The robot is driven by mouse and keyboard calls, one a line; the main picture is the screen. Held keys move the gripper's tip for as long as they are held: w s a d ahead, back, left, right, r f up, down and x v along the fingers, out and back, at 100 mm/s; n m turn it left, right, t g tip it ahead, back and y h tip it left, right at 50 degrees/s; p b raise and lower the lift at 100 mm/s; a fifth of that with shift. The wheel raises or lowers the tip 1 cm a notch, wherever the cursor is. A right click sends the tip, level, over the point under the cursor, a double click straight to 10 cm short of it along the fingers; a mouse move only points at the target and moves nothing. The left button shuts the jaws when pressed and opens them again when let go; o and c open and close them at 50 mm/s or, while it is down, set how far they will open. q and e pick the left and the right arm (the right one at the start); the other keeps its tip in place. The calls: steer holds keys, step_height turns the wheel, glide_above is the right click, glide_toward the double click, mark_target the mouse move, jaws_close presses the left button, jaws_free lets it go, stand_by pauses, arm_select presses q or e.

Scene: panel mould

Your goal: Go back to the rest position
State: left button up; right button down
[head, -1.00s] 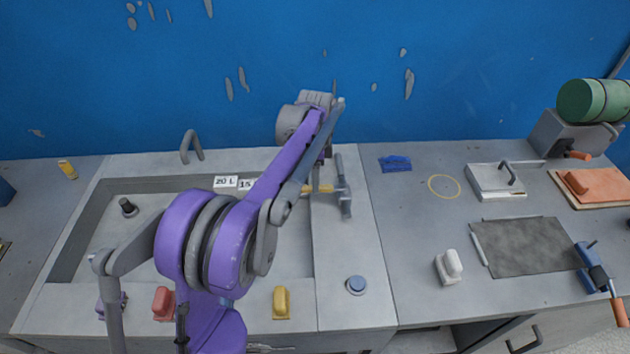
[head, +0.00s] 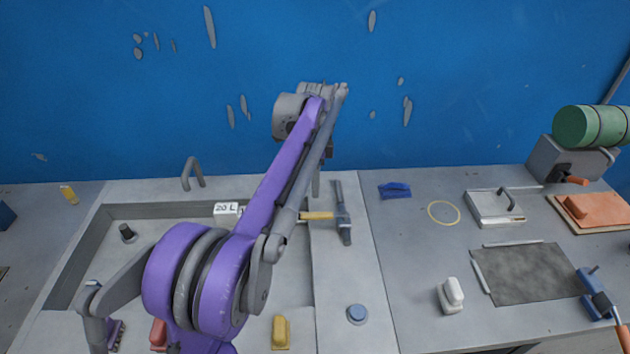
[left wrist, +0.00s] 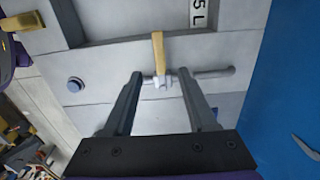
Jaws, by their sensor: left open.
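My left gripper (head: 317,180) is at the end of the purple arm, near the back of the panel mould (head: 345,270); the arm hides much of it in the head view. In the left wrist view the gripper (left wrist: 162,76) has its two dark fingers wide apart with nothing held between them. My right gripper is not in view.
The blue wall (head: 270,60) rises behind.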

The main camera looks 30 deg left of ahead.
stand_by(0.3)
arm_select(q)
steer(key=s+d+f+n+t, duration=0.25)
steer(key=s+d+n, duration=0.25)
steer(key=s+d, duration=0.6)
steer(key=s+d+f+n+t, duration=0.1)
steer(key=s+d+f+n, duration=0.1)
steer(key=s, duration=0.2)
steer(key=s+d+f+n+t, duration=0.1)
steer(key=s+d+f+n, duration=0.1)
steer(key=s+f, duration=0.1)
steer(key=s+d+f+n+t, duration=0.1)
steer(key=s+d+f, duration=0.1)
steer(key=s, duration=0.4)
steer(key=shift+d+f+n+p, duration=0.1)
steer(key=shift+f+n+p, duration=0.25)
steer(key=shift+f, duration=0.35)
